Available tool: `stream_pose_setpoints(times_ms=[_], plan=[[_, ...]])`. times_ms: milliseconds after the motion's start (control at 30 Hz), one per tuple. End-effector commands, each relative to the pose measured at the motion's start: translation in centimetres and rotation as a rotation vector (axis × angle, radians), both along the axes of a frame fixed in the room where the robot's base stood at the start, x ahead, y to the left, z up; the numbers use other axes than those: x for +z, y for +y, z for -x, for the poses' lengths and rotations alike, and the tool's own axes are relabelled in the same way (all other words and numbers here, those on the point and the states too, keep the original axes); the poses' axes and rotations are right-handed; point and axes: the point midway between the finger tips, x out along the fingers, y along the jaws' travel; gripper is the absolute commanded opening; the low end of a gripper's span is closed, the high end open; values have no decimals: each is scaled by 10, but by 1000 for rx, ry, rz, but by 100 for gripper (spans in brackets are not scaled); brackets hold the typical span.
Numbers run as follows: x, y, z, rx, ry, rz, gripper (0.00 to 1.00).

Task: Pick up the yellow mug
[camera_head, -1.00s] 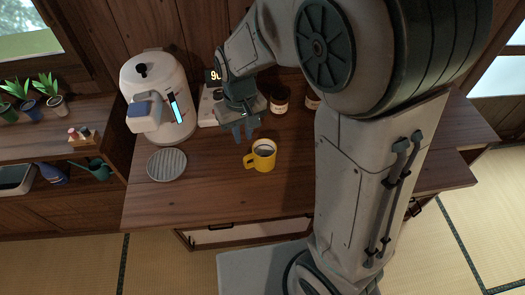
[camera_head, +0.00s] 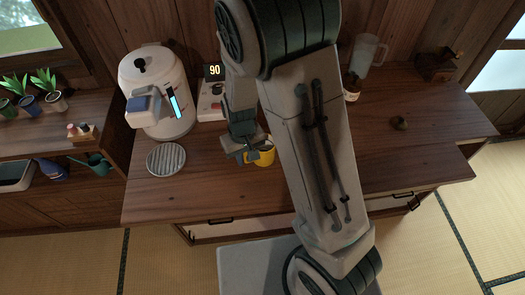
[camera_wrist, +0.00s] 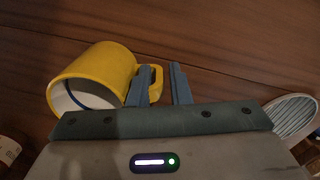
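The yellow mug (camera_head: 264,156) stands on the wooden counter, partly hidden behind my gripper and arm in the head view. In the wrist view the mug (camera_wrist: 95,72) is at the left, with its handle toward my fingers. My gripper (camera_head: 240,155) is low beside the mug on its handle side. In the wrist view my gripper (camera_wrist: 161,80) is open, with a gap between the two blue-grey fingers. The left finger overlaps the handle, and part of the handle (camera_wrist: 157,84) shows in the gap. I cannot tell whether either finger touches it.
A round grey grate (camera_head: 166,160) lies left of my gripper. A white dispenser (camera_head: 155,90) and a scale reading 90 (camera_head: 212,98) stand behind. A jar (camera_head: 352,88), a clear pitcher (camera_head: 368,52) and a small brown object (camera_head: 399,122) are to the right. The front counter is clear.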

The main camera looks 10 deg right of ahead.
Motion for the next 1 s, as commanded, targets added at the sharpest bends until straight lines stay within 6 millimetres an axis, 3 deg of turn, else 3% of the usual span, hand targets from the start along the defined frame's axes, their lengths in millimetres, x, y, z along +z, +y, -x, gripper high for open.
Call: stream_pose_setpoints(times_ms=[333, 400, 433, 800, 1000], plan=[[-8, 0, 0, 0, -1, 0, 17], [-8, 0, 0, 0, -1, 0, 1], [-8, 0, 0, 0, -1, 0, 0], [-7, 0, 0, 0, -2, -1, 0], [4, 0, -1, 0, -4, -2, 0]])
